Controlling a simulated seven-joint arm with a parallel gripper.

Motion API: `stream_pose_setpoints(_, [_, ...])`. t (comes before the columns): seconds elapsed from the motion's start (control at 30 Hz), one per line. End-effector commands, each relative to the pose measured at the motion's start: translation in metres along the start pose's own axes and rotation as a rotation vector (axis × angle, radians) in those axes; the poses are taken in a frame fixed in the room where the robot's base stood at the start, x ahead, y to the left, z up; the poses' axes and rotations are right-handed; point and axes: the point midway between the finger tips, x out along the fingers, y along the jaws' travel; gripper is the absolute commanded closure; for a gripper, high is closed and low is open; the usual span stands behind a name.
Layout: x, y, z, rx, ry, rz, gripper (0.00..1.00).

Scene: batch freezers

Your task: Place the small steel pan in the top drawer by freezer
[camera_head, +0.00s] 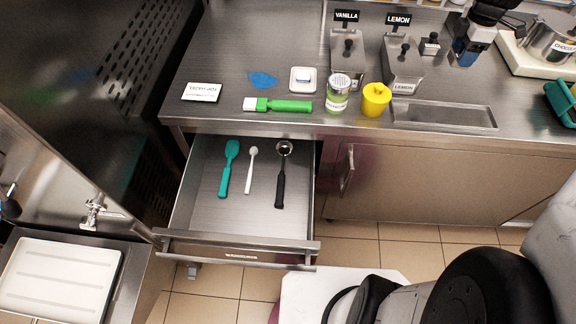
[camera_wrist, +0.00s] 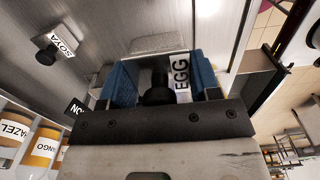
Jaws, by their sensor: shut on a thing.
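My gripper (camera_head: 466,48) is over the right part of the steel counter in the head view. In the wrist view its blue fingers (camera_wrist: 153,84) are shut around a black-knobbed steel thing (camera_wrist: 158,82), mostly hidden between them. I cannot tell its full shape or whether it is the small steel pan. An EGG label (camera_wrist: 182,75) shows at the right finger. The top drawer (camera_head: 240,212) is pulled open below the counter's left part, beside the dark freezer (camera_head: 130,70). A teal spatula (camera_head: 227,170), a white spoon (camera_head: 251,170) and a black-handled scoop (camera_head: 281,175) lie in it.
The counter holds VANILLA (camera_head: 347,52) and LEMON (camera_head: 402,68) steel containers, a green-handled tool (camera_head: 285,105), a jar (camera_head: 338,95) and a yellow pot (camera_head: 376,100). A steel pot (camera_head: 545,42) stands on a white scale at right. The drawer's front floor is clear.

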Motion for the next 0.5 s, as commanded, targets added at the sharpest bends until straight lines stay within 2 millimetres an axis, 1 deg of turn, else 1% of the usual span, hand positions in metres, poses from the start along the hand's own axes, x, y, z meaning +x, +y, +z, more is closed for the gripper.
stream_pose_setpoints(0.03, [-0.006, 0.010, -0.009, 0.003, 0.000, 0.001, 0.76])
stream_pose_setpoints(0.2, [-0.020, 0.032, -0.037, 0.018, 0.000, 0.001, 0.76])
stream_pose_setpoints(0.3, [-0.025, 0.041, -0.056, 0.023, 0.000, 0.001, 0.76])
stream_pose_setpoints(0.5, [-0.030, 0.052, -0.094, 0.028, 0.000, 0.000, 0.76])
